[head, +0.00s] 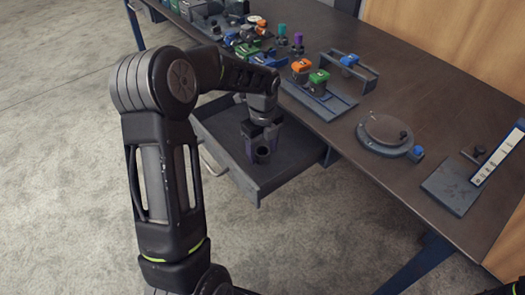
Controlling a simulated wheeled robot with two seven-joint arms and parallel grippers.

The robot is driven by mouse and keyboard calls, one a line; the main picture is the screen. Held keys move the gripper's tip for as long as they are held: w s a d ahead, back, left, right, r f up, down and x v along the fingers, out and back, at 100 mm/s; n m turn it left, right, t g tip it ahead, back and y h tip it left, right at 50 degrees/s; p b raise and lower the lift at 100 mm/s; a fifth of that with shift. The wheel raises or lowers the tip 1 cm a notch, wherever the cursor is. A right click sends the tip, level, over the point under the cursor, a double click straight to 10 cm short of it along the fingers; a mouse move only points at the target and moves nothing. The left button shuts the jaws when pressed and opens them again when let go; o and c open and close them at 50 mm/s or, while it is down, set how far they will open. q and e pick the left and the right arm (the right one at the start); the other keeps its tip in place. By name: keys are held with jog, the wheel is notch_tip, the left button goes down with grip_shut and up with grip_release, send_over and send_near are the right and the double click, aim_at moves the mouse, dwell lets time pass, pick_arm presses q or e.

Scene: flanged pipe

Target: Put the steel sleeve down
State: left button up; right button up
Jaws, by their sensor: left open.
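The steel sleeve, a short dark hollow cylinder (262,155), stands upright in the open drawer (262,182) under the workbench. My left gripper (262,138) is open and points down directly over and beside the sleeve. Whether its fingers touch the sleeve is too small to tell. My left gripper and wrist hide part of the drawer's inside behind the sleeve. My right gripper is out of view.
The workbench top (440,95) is above and behind the drawer. Small coloured parts crowd its far left. A round turntable (384,131) and a stand with a white scale (497,158) are on the right. The drawer floor around the sleeve looks clear.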

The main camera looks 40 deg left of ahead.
pick_arm(q)
notch_tip(320, 180, up, 12)
jog(key=shift+f+p, duration=0.25)
jog(key=shift+p, duration=0.2)
dwell(0.4)
